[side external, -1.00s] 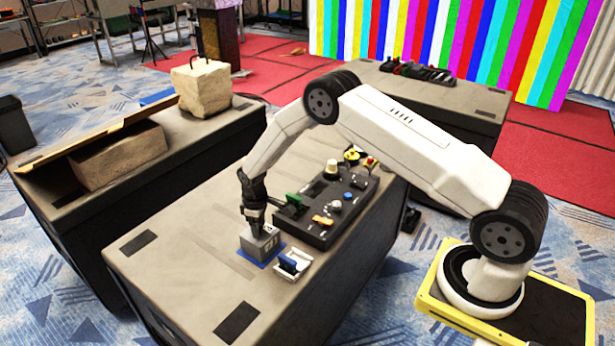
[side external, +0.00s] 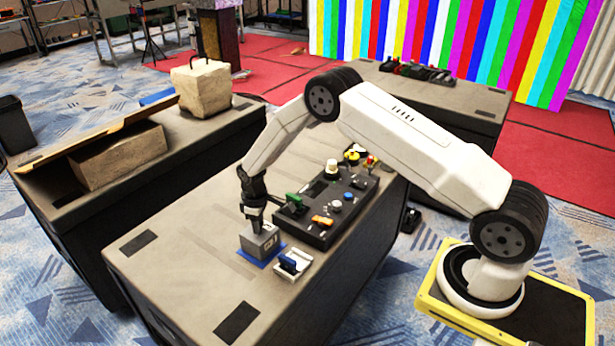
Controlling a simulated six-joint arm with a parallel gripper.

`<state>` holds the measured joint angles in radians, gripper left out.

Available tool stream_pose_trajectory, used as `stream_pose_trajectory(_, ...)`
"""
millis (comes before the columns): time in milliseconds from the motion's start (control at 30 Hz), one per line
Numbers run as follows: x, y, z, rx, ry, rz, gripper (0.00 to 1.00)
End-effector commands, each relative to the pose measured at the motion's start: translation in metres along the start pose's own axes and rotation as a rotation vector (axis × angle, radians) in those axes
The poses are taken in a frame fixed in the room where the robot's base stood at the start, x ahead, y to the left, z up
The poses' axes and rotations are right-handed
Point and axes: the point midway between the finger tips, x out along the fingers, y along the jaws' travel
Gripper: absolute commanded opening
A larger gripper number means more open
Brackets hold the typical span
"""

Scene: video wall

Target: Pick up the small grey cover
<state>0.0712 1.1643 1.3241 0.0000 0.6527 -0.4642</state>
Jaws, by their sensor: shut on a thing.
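The small grey cover (side external: 262,243) is a boxy grey piece with light markings on its front. It sits on a blue mat (side external: 249,256) on the near table, left of the black control panel. My gripper (side external: 256,229) points down at the top of the cover and is shut on it. The fingertips are small and partly hidden against the dark wrist. I see no clear gap between the cover and the blue mat.
A white tray with a blue piece (side external: 292,265) stands just right of the cover. The black panel (side external: 312,232) with knobs, a green lever and an orange switch lies behind. The table's front left (side external: 190,270) is clear. A second table holds stone blocks (side external: 203,87).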

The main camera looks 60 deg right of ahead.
Motion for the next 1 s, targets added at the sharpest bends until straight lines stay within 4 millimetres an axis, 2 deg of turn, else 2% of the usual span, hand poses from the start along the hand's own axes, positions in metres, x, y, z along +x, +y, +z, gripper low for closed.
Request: stream_pose_trajectory(1000,-0.036,0.000,0.000,0.000,0.000,0.000,0.01)
